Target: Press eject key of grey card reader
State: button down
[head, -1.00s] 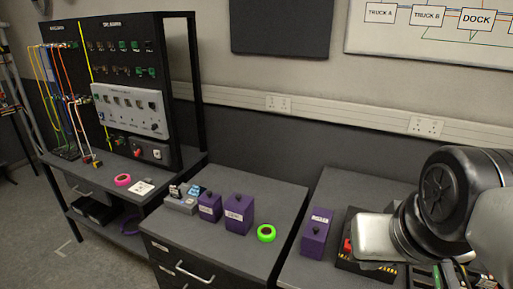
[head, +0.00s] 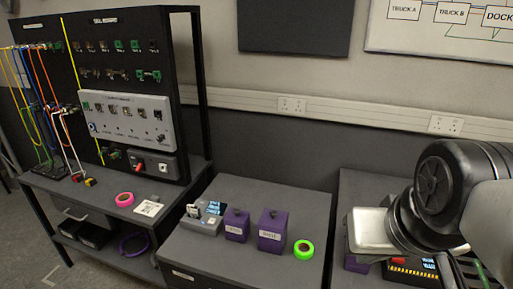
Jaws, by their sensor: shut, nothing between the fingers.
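The grey card reader (head: 199,224) sits on the middle cabinet top, at its left back part. It has a small blue lit screen (head: 214,208) and a card (head: 193,210) standing at its left side. Its eject key is too small to tell apart. My gripper (head: 367,258) is at the right of the head view, over the right-hand bench and well away from the reader. It is shut and empty; its fingertips are mostly hidden.
Two purple boxes with black knobs (head: 236,226) (head: 272,231) stand just right of the reader, with green tape (head: 303,249) beyond. Pink tape (head: 124,199) and a white plate (head: 149,208) lie on the left bench, before the patch rack (head: 128,121). The cabinet's front is clear.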

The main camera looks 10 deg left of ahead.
aim_at(212, 220)
jog(key=i+j, duration=0.1)
jog(key=j, duration=0.4)
jog(key=i+j, duration=0.1)
jog(key=j, duration=0.4)
jog(key=i+j, duration=0.1)
jog(key=j, duration=0.45)
jog(key=i+j, duration=0.1)
jog(key=j, duration=0.4)
